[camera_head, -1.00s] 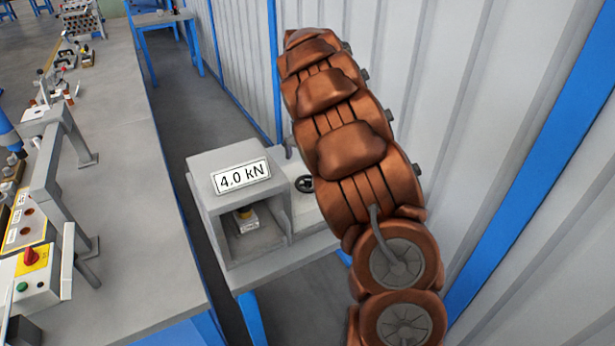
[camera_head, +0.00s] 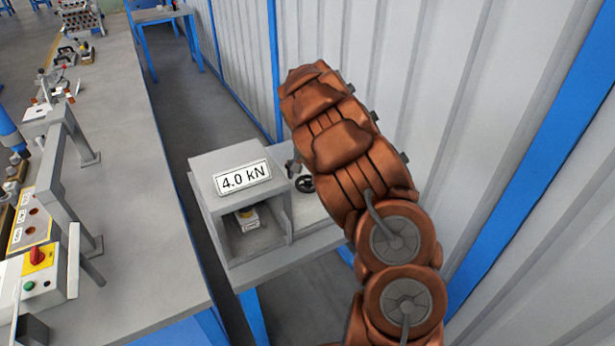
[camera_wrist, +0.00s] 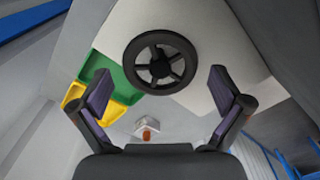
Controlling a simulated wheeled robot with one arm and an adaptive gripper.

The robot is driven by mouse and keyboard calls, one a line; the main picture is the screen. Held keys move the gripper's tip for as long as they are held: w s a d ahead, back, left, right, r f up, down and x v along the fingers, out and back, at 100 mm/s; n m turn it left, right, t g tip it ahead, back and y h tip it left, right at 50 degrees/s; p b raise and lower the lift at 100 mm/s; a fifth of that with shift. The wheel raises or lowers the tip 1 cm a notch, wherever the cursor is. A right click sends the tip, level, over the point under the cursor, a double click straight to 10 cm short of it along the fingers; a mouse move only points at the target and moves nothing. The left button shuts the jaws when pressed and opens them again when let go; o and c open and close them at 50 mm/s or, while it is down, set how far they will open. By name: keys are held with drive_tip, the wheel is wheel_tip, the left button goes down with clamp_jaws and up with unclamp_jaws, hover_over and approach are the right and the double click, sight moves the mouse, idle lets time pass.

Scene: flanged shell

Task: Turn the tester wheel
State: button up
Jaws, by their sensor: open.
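The tester (camera_head: 228,170) is a grey box with a "4.0 kN" plate, on a small blue-legged stand. Its black spoked wheel (camera_head: 304,184) sits on the right side of the box, partly hidden by my arm in the head view. In the wrist view the wheel (camera_wrist: 160,63) is whole, at the upper middle. My gripper (camera_wrist: 158,88) is open and empty, its two fingers apart on either side below the wheel, not touching it as far as I can see. In the head view my gripper is mostly hidden behind my arm; a grey part shows near the wheel.
A green bin (camera_wrist: 103,70) and a yellow bin (camera_wrist: 116,113) show in the wrist view. A long grey workbench (camera_head: 140,200) with fixtures and a control box (camera_head: 38,275) is on the left. A corrugated wall (camera_head: 450,110) stands close on the right.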

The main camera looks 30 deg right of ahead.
drive_tip(key=shift+c, duration=0.3)
drive_tip(key=c, duration=1.1)
drive_tip(key=n+b, duration=0.1)
drive_tip(key=b, duration=0.2)
drive_tip(key=shift+a+f, duration=0.1)
drive_tip(key=shift+f, duration=0.3)
drive_tip(key=shift+n+b, duration=0.75)
drive_tip(key=shift+n, duration=0.05)
drive_tip(key=shift+s+r+n+b, duration=0.1)
drive_tip(key=shift+r+n+b, duration=0.05)
drive_tip(key=shift+n+b, duration=0.25)
drive_tip(key=o, duration=1.2)
drive_tip(key=shift+r, duration=0.1)
drive_tip(key=shift+c, duration=0.2)
